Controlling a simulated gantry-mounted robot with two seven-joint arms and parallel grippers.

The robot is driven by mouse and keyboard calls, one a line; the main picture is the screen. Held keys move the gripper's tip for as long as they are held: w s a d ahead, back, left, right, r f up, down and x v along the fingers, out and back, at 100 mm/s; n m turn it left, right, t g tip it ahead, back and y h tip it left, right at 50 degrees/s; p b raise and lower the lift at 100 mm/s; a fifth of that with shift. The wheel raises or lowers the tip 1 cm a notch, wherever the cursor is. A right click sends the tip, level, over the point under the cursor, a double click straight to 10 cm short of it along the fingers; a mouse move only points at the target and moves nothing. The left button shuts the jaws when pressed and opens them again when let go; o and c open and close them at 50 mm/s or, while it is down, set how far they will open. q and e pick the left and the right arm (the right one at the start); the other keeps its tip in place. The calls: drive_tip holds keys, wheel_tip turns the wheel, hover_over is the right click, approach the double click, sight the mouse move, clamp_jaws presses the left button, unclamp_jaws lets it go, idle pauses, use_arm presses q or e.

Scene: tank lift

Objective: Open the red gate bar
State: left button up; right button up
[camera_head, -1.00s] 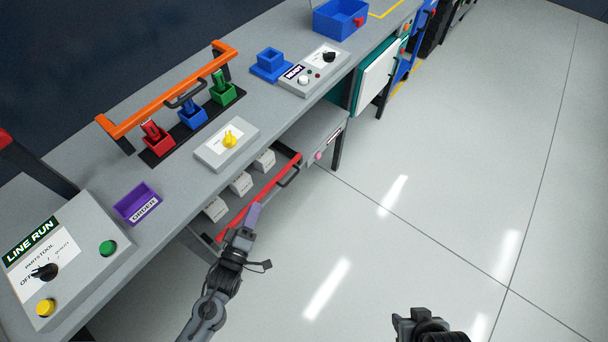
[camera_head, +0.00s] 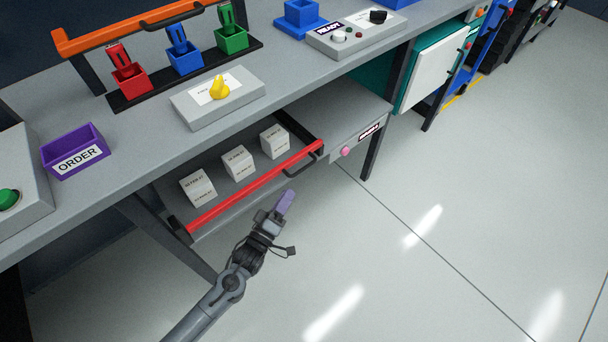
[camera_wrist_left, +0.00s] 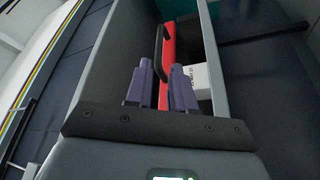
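The red gate bar (camera_head: 256,186) runs across the front of a shelf under the bench, in front of white boxes. A black handle (camera_head: 318,152) is fixed near its right end. My left gripper (camera_head: 286,202) is in front of and below the bar, over the floor. In the left wrist view, its two purple fingers (camera_wrist_left: 160,88) stand apart with nothing held. The red bar (camera_wrist_left: 168,62) and its black handle (camera_wrist_left: 159,52) show beyond the gap between the fingers. My right gripper is out of view.
White boxes (camera_head: 238,162) stand on the shelf behind the bar. A pink knob (camera_head: 345,151) is on the shelf front to the right. The bench top above holds a yellow-knob panel (camera_head: 218,97) and a purple ORDER bin (camera_head: 75,152). The floor in front is clear.

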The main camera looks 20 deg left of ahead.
sight(304, 167)
use_arm(q)
drive_tip(key=b+x, duration=0.3)
drive_tip(key=x, duration=0.6)
drive_tip(key=shift+w+d+b, duration=0.1)
drive_tip(key=shift+w+b, duration=0.15)
drive_tip(key=shift+b, duration=0.15)
drive_tip(key=shift+w+d+r, duration=0.1)
drive_tip(key=shift+w+r, duration=0.05)
drive_tip(key=shift+w, duration=0.5)
clamp_jaws()
